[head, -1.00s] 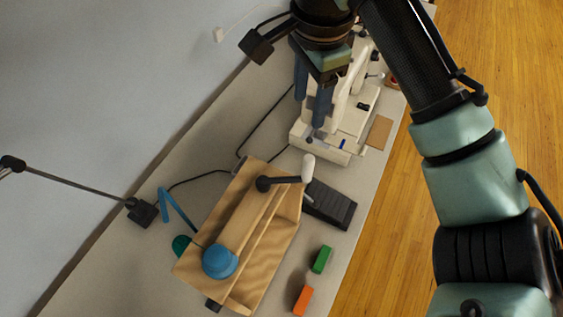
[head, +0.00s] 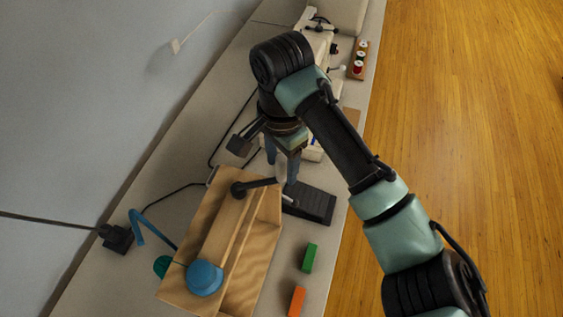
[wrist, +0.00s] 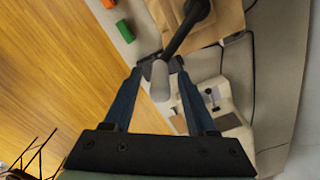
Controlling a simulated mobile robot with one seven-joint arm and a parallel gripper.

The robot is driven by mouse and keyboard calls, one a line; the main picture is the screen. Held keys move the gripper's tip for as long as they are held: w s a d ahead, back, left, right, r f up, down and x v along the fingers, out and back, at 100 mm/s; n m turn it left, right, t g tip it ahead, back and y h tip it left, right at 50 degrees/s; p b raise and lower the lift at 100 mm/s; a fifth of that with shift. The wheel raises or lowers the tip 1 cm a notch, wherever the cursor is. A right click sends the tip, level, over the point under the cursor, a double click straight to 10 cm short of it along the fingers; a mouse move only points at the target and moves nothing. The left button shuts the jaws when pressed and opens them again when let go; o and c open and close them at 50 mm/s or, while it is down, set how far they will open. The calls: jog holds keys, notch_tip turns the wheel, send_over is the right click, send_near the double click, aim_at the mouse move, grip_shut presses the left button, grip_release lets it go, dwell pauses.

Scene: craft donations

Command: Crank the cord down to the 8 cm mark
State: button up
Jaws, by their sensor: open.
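A wooden winding box (head: 262,240) stands on the bench with a black crank arm (head: 258,184) on top. The crank's pale handle (wrist: 160,82) shows between my fingers in the wrist view, with space on both sides. In the head view my gripper (head: 282,172) hangs open over the crank end and partly hides the handle. A blue round knob or weight (head: 205,278) sits at the near end of the box. I cannot make out the cord or an 8 cm mark.
A black foot pedal (head: 310,203) lies right of the box. A green block (head: 309,257) and an orange block (head: 297,300) lie near the bench's right edge. A white sewing machine (head: 318,50) stands behind my arm. A blue lamp arm (head: 150,228) is at left.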

jog(key=shift+f, duration=0.4)
grip_shut()
dwell(1.2)
